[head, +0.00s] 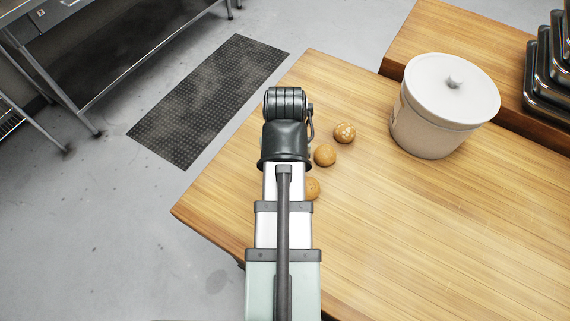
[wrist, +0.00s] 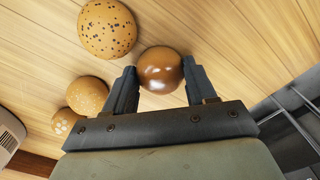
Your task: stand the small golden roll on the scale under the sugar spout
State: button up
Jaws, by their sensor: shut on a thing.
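My gripper (wrist: 159,67) is shut on a glossy golden-brown roll (wrist: 161,78), which sits between the two fingertips in the wrist view. The roll's surface is smooth, without seeds. Wood shows around it; I cannot tell whether it is touching the tabletop or lifted. In the head view my arm hides both the gripper and this roll. No scale or sugar spout can be made out for certain in either view.
A dark-speckled roll (wrist: 106,28), a pale-seeded roll (wrist: 87,95) and a white-patterned roll (wrist: 65,123) lie close by. A lidded white tub (head: 440,110) stands right on the wooden table (head: 450,230). Stacked dark trays (head: 548,75) stand far right. The table's front right is clear.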

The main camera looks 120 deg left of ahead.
jog(key=shift+f, duration=0.15)
jog(key=o, duration=0.8)
notch_tip(320, 180, up, 11)
jog(key=shift+r, duration=0.1)
jog(key=shift+o, duration=0.4)
jog(key=shift+r, duration=0.6)
